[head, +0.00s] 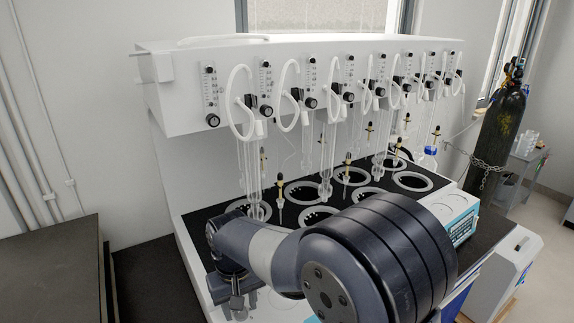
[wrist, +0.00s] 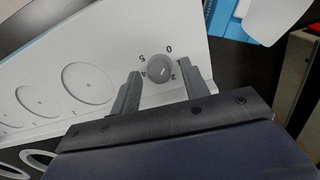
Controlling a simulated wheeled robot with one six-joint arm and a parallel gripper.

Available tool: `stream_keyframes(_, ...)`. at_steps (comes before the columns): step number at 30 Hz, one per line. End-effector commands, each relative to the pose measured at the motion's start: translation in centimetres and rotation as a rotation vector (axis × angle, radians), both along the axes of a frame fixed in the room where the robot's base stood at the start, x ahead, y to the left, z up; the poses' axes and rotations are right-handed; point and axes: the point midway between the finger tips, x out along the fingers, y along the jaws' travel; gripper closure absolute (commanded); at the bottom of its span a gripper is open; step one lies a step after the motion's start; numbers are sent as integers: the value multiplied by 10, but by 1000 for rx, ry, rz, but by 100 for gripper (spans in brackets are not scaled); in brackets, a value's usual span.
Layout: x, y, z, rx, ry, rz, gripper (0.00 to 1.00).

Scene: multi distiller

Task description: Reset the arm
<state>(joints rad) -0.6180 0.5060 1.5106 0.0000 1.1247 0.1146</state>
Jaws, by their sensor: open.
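My arm reaches across the front of a white multi distiller (head: 160,62) in the head view and hides part of its front. My gripper (wrist: 160,85) is open in the wrist view. Its two fingers are apart, one on each side of a round grey knob (wrist: 159,67) with numbers around it on the white panel (wrist: 100,50). Whether the fingers touch the knob I cannot tell. In the head view the gripper's fingertips are not clear behind my arm.
Glass tubes (head: 327,160) and ring openings (head: 411,181) fill the black deck. A gas cylinder (head: 497,135) stands at right, chained. A dark bench (head: 50,265) is at left. A white box (head: 507,270) stands at lower right. Blue items (wrist: 228,18) show in the wrist view.

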Motion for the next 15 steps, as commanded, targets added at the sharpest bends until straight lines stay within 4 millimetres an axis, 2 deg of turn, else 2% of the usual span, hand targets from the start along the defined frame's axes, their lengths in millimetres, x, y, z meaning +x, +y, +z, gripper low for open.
stream_keyframes(15, 0, 0, 0, 0, 0, -390, 57)
